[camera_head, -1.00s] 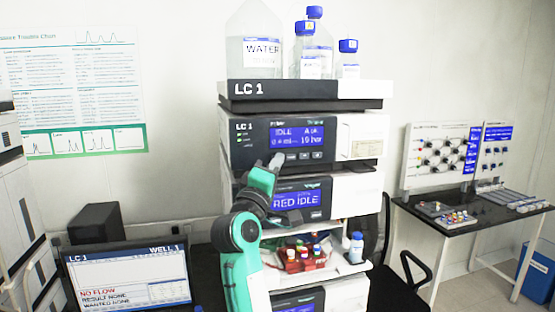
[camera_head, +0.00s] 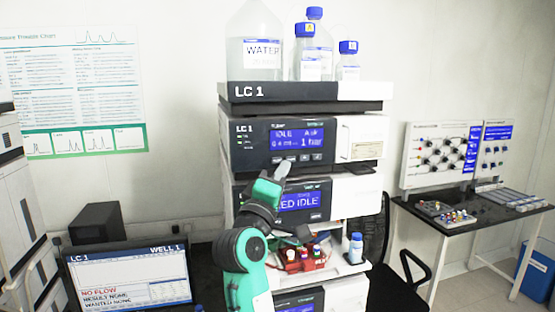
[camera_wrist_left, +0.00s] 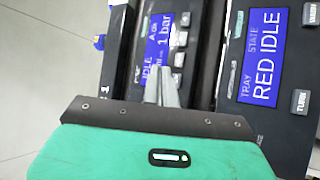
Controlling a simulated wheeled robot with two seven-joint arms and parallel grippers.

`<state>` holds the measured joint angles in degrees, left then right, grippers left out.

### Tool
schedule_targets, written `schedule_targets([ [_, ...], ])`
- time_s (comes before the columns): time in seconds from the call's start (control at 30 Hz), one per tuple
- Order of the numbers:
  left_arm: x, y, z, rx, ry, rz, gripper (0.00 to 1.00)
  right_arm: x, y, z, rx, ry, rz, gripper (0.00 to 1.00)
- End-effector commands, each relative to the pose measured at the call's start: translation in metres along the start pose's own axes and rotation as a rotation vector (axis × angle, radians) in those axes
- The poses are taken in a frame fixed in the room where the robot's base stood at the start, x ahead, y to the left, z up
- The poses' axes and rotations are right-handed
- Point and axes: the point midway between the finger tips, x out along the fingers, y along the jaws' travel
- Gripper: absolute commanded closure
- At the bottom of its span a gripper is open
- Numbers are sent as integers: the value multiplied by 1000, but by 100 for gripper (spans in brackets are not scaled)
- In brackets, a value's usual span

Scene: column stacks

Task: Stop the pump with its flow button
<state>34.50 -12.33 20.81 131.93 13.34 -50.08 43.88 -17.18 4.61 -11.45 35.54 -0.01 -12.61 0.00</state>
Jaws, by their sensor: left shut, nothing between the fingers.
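The pump module (camera_head: 255,145) is the upper unit of the LC 1 stack. Its blue display (camera_head: 298,138) reads IDLE and 1 bar; the smaller figures are blurred. Small buttons (camera_head: 305,158) sit under the display, and they also show in the left wrist view (camera_wrist_left: 179,60). My left gripper (camera_head: 283,166) is shut and empty, its tips at the lower front of the pump, just below and left of the buttons. In the left wrist view the closed fingers (camera_wrist_left: 165,75) point at the display's lower edge. I cannot tell whether they touch. My right gripper is not in view.
The module below, its display (camera_head: 300,201) reading RED IDLE, is partly behind my left arm. Bottles (camera_head: 262,55) stand on top of the stack. A monitor (camera_head: 125,278) at lower left reads NO FLOW. A side table (camera_head: 470,222) stands at right.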

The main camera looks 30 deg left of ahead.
Motion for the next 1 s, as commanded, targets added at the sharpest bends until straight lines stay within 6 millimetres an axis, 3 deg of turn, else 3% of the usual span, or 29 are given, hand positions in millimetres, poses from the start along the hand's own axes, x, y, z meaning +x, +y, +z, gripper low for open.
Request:
schedule_targets([
  [0.3, -15, 11, 11, 0, 0, -1, 100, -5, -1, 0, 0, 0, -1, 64],
  [1.0, -15, 11, 11, 0, 0, 0, 100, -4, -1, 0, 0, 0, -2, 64],
])
